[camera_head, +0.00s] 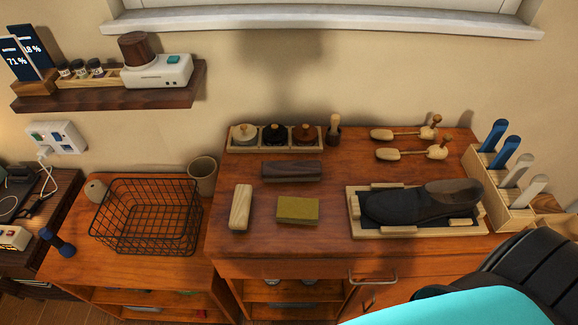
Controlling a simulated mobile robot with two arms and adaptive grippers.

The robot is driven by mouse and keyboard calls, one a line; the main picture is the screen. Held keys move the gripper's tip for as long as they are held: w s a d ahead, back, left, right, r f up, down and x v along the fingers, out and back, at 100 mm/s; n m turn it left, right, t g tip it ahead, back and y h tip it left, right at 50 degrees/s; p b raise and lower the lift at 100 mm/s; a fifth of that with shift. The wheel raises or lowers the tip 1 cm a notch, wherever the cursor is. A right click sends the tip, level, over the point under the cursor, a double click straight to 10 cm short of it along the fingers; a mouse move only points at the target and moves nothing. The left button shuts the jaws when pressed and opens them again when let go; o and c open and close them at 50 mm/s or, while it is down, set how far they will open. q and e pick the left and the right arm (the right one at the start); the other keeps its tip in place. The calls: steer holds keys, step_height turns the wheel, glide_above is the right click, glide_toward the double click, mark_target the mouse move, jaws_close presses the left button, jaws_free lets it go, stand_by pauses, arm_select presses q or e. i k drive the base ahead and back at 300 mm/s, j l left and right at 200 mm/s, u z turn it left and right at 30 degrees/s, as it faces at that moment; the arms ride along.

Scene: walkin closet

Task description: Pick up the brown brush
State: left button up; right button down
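A dark brown brush (291,171), a long block shape, lies crosswise on the wooden cabinet top (335,210), just in front of a tray of polish jars. Its underside is hidden. A pale wooden brush-like block (240,207) lies to its front left, pointing towards the front. A yellow-olive block (298,209) lies in front of the brown brush, apart from it. Neither of my grippers shows in the head view.
The jar tray (233,147) and a small brush in a holder (333,128) stand behind. A dark shoe (415,204) rests on a wooden tray (359,228) at right. Shoe trees (405,133) and a wire basket (150,215) flank the area.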

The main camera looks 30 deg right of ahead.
mark_target(297, 171)
steer(key=k+z, duration=0.1)
steer(key=z, duration=1.75)
steer(key=k+j+u, duration=0.1)
steer(key=j, duration=0.35)
steer(key=k+j+u, duration=0.15)
steer(key=j, duration=0.3)
steer(key=i+l, duration=0.05)
